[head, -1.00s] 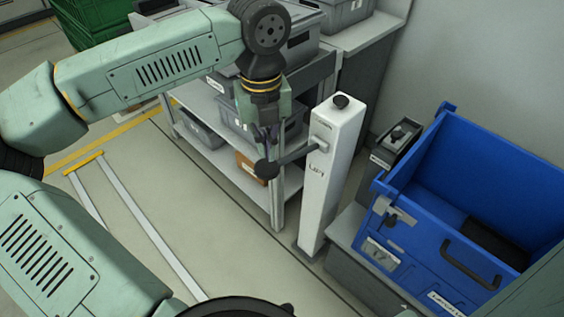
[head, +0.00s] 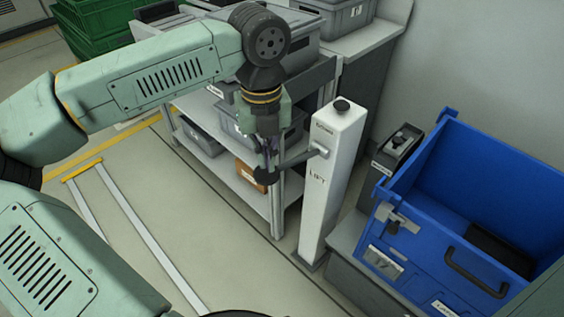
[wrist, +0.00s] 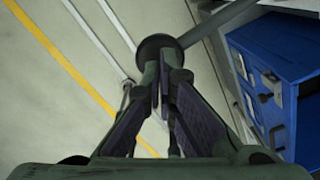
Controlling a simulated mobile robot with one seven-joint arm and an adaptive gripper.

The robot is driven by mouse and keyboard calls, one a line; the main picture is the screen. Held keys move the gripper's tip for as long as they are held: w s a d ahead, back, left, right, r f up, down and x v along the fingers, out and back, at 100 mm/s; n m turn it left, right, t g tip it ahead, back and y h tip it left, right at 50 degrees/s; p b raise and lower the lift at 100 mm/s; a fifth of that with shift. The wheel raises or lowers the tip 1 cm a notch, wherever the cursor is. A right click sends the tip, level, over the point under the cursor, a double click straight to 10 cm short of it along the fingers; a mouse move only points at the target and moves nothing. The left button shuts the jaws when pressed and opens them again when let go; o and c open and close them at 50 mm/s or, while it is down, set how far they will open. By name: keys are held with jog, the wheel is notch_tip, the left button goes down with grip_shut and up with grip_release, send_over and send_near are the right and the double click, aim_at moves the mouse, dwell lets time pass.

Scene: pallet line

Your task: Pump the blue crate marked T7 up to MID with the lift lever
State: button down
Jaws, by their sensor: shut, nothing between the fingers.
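The blue crate (head: 471,262) stands at the right on a grey base. A card on its front carries a mark too blurred to read surely. The white post marked LIFT (head: 331,190) stands left of it. The lift lever (head: 297,158) sticks out leftward from the post, sloping slightly down to a black knob (head: 265,176). My gripper (head: 268,158) is shut and empty, pointing down just above the knob. In the wrist view the knob (wrist: 158,46) shows just beyond the fingertips (wrist: 163,72). I cannot tell whether they touch it.
A grey shelf rack (head: 243,190) with grey bins and a brown box stands behind the lever. A small black-topped device (head: 398,148) sits between the post and the crate. Green crates (head: 95,25) stand at the far left.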

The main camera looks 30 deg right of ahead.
aim_at(262, 175)
jog(key=shift+f, duration=0.1)
dwell(0.5)
jog(key=shift+f+b, duration=1.05)
jog(key=shift+b, duration=0.1)
jog(key=shift+r, duration=0.15)
jog(key=shift+s+a+f+b, duration=0.1)
jog(key=shift+a+f+b, duration=0.2)
jog(key=shift+f+b, duration=0.5)
jog(key=shift+f, duration=0.1)
jog(key=shift+s+a+f+b, duration=0.1)
jog(key=shift+a+f+b, duration=0.15)
jog(key=shift+f+b, duration=0.6)
